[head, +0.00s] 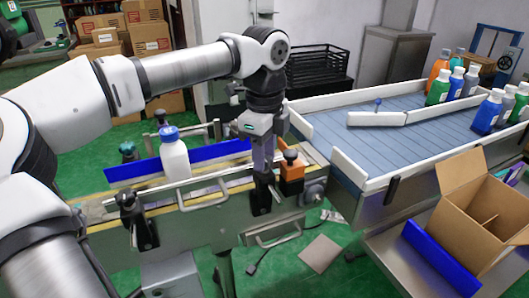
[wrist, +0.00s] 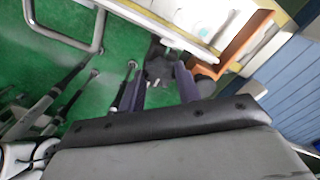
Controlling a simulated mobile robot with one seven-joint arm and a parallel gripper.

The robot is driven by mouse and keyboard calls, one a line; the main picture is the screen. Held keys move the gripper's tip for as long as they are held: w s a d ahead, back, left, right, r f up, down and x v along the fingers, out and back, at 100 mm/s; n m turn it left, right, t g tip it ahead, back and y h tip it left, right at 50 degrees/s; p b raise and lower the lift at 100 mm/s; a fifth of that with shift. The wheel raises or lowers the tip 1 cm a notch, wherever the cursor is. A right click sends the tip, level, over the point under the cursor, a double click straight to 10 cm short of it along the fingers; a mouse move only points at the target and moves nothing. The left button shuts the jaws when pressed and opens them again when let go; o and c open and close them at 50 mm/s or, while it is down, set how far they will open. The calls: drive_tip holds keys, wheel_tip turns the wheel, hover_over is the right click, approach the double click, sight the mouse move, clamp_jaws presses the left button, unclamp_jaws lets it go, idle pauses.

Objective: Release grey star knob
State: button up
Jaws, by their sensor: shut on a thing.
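The grey star knob (wrist: 159,68) shows dark between the two fingers in the wrist view, at the side of the conveyor rail. My gripper (wrist: 161,79) is shut on it, with one finger on each side. In the head view my gripper (head: 263,170) points down at the near rail of the narrow conveyor, at a black bracket (head: 261,197). The fingers mostly hide the knob there.
A white bottle with a blue cap (head: 175,158) stands upright on the narrow conveyor, left of my gripper. An orange block with a dark knob (head: 291,172) is close on the right. A wide blue conveyor (head: 375,145) with several bottles and an open carton (head: 470,225) lie further right.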

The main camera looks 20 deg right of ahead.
drive_tip(key=o, duration=1)
wheel_tip(320, 180, up, 14)
drive_tip(key=shift+f+p, duration=0.1)
drive_tip(key=shift+p, duration=0.55)
